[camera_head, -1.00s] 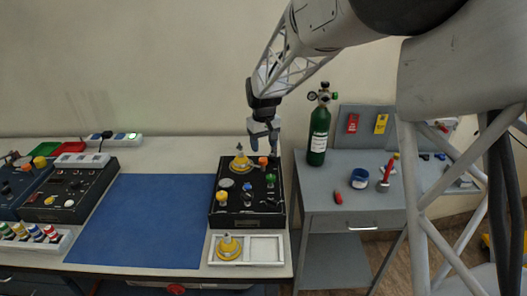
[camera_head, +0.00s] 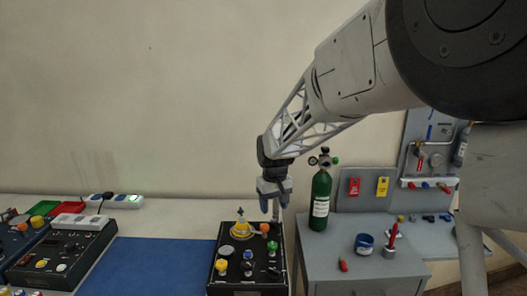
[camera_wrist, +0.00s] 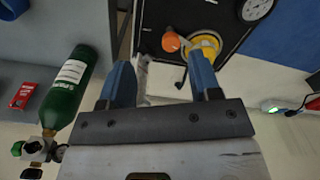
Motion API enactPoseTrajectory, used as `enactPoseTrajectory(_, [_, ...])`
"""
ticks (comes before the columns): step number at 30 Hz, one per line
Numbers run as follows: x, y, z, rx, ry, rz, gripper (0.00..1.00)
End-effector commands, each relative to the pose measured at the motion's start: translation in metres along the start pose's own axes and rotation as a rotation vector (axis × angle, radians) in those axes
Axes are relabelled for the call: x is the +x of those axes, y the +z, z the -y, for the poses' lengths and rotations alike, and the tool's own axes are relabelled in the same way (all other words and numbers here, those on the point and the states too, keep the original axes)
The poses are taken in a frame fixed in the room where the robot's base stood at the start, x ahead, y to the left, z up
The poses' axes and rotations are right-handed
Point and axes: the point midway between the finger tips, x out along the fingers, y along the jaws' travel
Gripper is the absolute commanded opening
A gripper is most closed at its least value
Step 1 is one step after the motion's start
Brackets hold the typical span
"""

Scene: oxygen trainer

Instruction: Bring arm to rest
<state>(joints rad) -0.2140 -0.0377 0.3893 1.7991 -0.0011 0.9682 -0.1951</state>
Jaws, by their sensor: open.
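My gripper (camera_head: 274,204) hangs from my arm in the head view, above the back right part of the black control panel (camera_head: 226,280). It points down, open, with nothing between its fingers. In the wrist view the two blue fingers (camera_wrist: 160,85) are spread apart. Past them lie the panel's orange knob (camera_wrist: 171,42) and yellow round fitting (camera_wrist: 206,46). The yellow fitting (camera_head: 241,229) also shows in the head view, near the panel's back edge.
A green oxygen cylinder (camera_head: 320,200) stands upright on the grey cabinet (camera_head: 350,222), just right of my gripper. A blue mat (camera_head: 160,262) lies left of the panel. A power strip (camera_head: 122,202) sits at the table's back. The wall above is clear.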

Motion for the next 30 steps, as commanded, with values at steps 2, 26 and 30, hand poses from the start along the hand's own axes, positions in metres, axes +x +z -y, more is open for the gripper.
enactPoseTrajectory(2, [-0.014,0.021,-0.004,0.021,0.003,-0.012,0.57])
enactPoseTrajectory(26, [-0.084,0.246,-0.013,0.246,0.031,-0.118,0.57])
enactPoseTrajectory(30, [-0.086,0.285,-0.009,0.286,0.037,-0.137,0.57])
